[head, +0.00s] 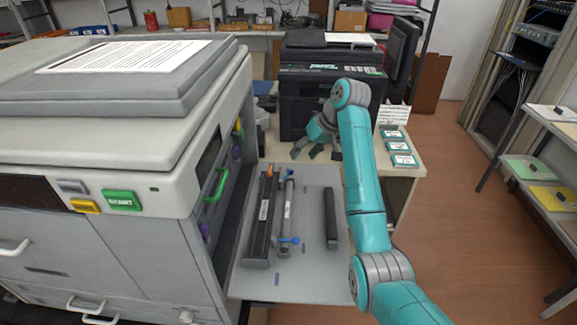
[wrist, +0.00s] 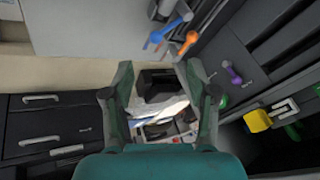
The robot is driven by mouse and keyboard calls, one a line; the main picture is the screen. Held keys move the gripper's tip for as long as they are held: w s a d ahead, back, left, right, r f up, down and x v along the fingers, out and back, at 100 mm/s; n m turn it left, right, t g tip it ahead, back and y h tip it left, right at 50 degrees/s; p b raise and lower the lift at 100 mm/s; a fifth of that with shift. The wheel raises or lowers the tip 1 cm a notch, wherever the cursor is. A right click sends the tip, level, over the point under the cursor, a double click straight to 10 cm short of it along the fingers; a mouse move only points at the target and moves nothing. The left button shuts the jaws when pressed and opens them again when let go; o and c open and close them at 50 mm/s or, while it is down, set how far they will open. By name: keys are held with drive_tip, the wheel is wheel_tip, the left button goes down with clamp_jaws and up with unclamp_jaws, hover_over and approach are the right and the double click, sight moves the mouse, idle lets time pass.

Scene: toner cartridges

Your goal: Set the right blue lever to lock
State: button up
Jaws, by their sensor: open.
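A thin grey toner cartridge (head: 286,215) lies on the fold-down flap (head: 312,250) of the big printer. It has a blue lever at its far end (head: 289,172) and another blue lever at its near end (head: 289,240). In the wrist view one blue lever (wrist: 166,34) shows at the top, beside an orange part (wrist: 188,43). My gripper (head: 316,152) is open and empty, beyond the flap's far edge. In the wrist view its fingers (wrist: 158,75) are apart, with the blue lever ahead of them and not between them. The lock marking cannot be read.
A black cartridge (head: 262,220) lies left of the grey one, and a short black bar (head: 330,218) lies right of it. The big printer (head: 110,120) walls off the left. A black printer (head: 325,85) stands behind my gripper.

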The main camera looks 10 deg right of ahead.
sight(291, 171)
drive_tip(key=x, duration=0.8)
drive_tip(key=shift+w+a+f, duration=0.1)
drive_tip(key=shift+f, duration=0.25)
clamp_jaws()
